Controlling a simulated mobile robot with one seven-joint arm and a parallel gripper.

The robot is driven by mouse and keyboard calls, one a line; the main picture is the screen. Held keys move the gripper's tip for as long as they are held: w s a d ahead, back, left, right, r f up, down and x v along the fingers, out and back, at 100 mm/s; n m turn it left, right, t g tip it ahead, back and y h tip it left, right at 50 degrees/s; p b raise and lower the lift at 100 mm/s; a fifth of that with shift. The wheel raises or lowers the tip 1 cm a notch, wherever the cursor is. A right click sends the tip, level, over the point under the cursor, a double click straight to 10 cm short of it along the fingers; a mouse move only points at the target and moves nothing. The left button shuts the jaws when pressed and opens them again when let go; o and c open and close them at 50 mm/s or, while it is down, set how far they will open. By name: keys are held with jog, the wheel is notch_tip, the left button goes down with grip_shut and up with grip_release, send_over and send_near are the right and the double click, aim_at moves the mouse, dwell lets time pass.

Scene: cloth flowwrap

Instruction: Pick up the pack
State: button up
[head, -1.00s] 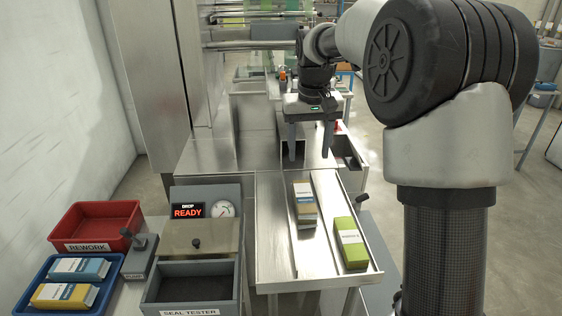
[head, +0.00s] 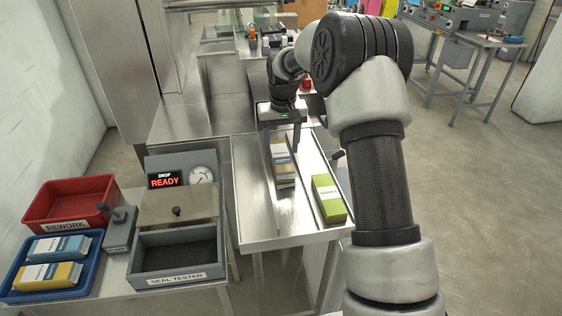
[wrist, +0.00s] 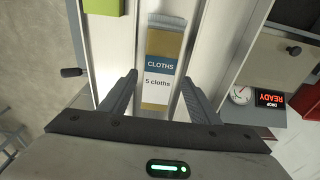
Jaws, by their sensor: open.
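In the wrist view the pack (wrist: 158,88) reads "CLOTHS, 5 cloths". A green pack (head: 328,198) lies in the right lane; only its corner (wrist: 103,6) shows in the wrist view. My gripper (head: 281,142) is open and empty, at the far end of the tan pack. In the wrist view its fingers (wrist: 158,78) appear on either side of the pack; their height above it is hard to tell.
Chute walls run close beside the pack. A seal tester (head: 178,262) with a "DROP READY" display (head: 164,180) stands left of the chute. A red rework tray (head: 70,204) and a blue tray (head: 15,290) holding two packs stand further left.

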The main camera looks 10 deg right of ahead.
aim_at(281, 155)
jog(key=shift+w+f+p, duration=0.15)
jog(key=shift+w+f, duration=0.05)
jog(key=shift+f, duration=0.65)
jog(key=shift+w+f+p, duration=0.15)
jog(key=shift+w+f, duration=0.1)
jog(key=shift+f, duration=0.6)
jog(key=shift+w+f+p, duration=0.15)
jog(key=shift+w+f, duration=0.05)
jog(key=shift+f, duration=0.65)
jog(key=c, duration=0.8)
